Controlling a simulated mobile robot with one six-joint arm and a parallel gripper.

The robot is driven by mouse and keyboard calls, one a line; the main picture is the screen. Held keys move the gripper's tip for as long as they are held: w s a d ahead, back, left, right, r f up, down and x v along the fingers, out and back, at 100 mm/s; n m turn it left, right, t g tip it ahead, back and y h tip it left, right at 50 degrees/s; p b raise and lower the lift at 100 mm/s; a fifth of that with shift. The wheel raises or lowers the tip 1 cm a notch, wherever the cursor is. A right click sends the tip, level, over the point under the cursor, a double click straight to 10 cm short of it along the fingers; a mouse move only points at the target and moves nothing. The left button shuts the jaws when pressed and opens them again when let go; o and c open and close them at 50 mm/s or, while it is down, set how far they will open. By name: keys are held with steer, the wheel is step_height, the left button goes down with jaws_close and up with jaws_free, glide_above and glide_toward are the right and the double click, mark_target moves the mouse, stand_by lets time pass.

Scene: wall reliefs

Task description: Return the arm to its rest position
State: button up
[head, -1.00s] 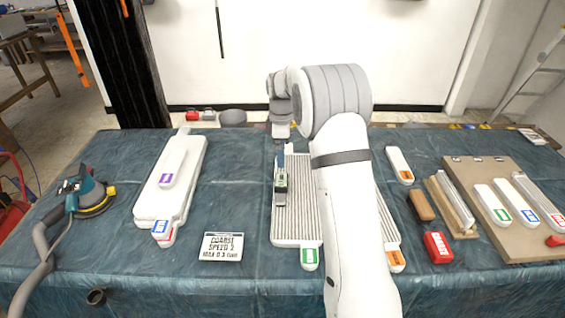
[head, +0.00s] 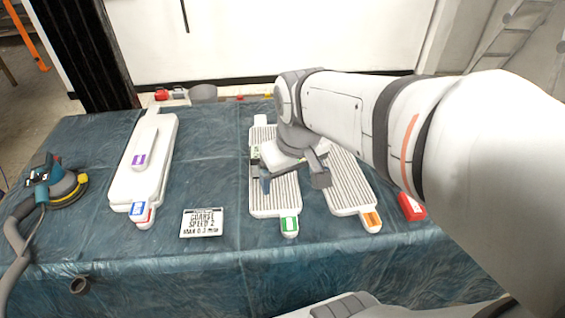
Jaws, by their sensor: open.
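My arm reaches in from the right of the head view and bends down over the table. My gripper (head: 292,181) is open, with its two fingers spread above the ribbed white panel with the green label (head: 272,208). I see nothing held between the fingers. The gripper and wrist hide part of this panel. A second ribbed panel with an orange label (head: 350,197) lies just to the right, partly behind my arm.
Left on the blue-covered table (head: 200,266) are a stacked white panel (head: 158,190), a printed card (head: 202,223) and a sander (head: 58,187) with a hose. A red block (head: 411,206) sits beside my arm, which hides the table's right side. The front strip is mostly clear.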

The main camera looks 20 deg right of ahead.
steer(key=shift+m, duration=0.9)
steer(key=s, duration=0.1)
steer(key=s+f, duration=0.1)
steer(key=s, duration=0.2)
steer(key=shift+f, duration=0.3)
stand_by(1.2)
